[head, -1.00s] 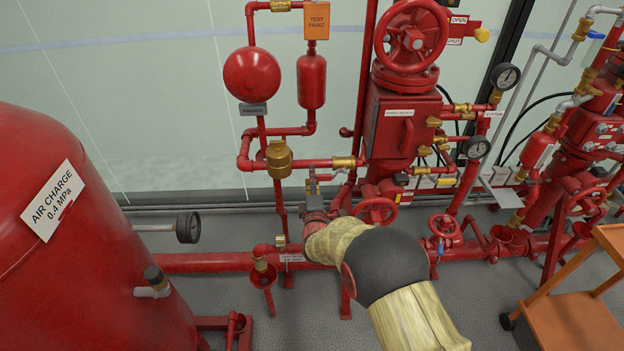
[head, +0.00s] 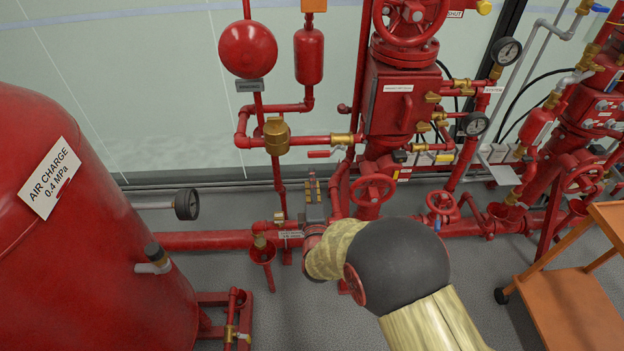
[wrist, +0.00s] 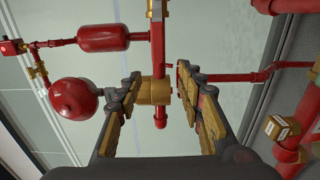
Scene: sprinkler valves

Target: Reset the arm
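My arm reaches in from the lower right in the head view, its padded sleeve (head: 337,250) above the floor pipe. My gripper (head: 313,182) points up, below a small red-handled valve (head: 320,154). In the wrist view my gripper (wrist: 160,80) is open, with its two jointed fingers apart and nothing held. A brass fitting (wrist: 155,92) on a red pipe shows behind the gap, apart from the fingers as far as I can tell.
A red air tank (head: 80,250) stands left, with a gauge (head: 187,204) jutting right. A red bell (head: 248,50) hangs above. The main valve body (head: 400,105), with handwheels, stands right of my gripper. An orange cart (head: 575,300) is lower right. Grey floor shows between tank and arm.

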